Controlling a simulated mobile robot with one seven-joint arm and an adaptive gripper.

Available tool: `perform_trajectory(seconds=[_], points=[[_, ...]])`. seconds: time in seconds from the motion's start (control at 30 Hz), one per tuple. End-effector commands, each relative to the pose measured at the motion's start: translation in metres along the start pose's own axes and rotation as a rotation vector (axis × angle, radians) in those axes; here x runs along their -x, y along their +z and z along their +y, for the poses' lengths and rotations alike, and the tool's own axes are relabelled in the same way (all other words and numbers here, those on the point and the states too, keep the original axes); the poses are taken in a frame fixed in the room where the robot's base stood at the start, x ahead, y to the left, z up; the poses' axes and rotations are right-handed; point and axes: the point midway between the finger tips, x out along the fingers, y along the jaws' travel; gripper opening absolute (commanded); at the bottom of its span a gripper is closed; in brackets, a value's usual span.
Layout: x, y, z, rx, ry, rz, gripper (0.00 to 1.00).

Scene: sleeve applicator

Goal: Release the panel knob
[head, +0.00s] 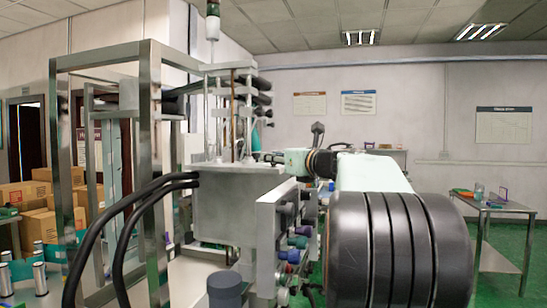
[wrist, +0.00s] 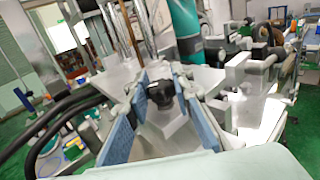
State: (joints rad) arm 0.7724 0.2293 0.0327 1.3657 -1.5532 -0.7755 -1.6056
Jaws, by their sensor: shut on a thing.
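In the wrist view, a black knob (wrist: 160,92) stands between the blue-padded fingers of my gripper (wrist: 161,84), close to their tips. The fingers are shut on it. A pale grey block (wrist: 168,122) shows just below the knob, between the fingers. In the head view, my arm reaches from the right foreground towards the top of the grey machine housing (head: 230,212). The knob and fingertips cannot be made out clearly there.
A front panel with coloured buttons (head: 293,243) is on the machine's right side. Black hoses (head: 125,215) loop at the left beside a metal frame (head: 153,130). Boxes (head: 45,205) stand far left. A side table (head: 495,206) stands at the right, with green floor around it.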

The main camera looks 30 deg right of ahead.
Motion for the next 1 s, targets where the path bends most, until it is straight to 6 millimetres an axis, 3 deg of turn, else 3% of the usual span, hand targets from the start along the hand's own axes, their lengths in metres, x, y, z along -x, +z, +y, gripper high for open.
perform_trajectory(seconds=[0.6,1.0], points=[[-0.0007,0.0045,-0.002,-0.002,0.446,0.003,0.0],[-0.0004,0.0043,-0.0004,-0.002,0.655,0.003,0.0]])
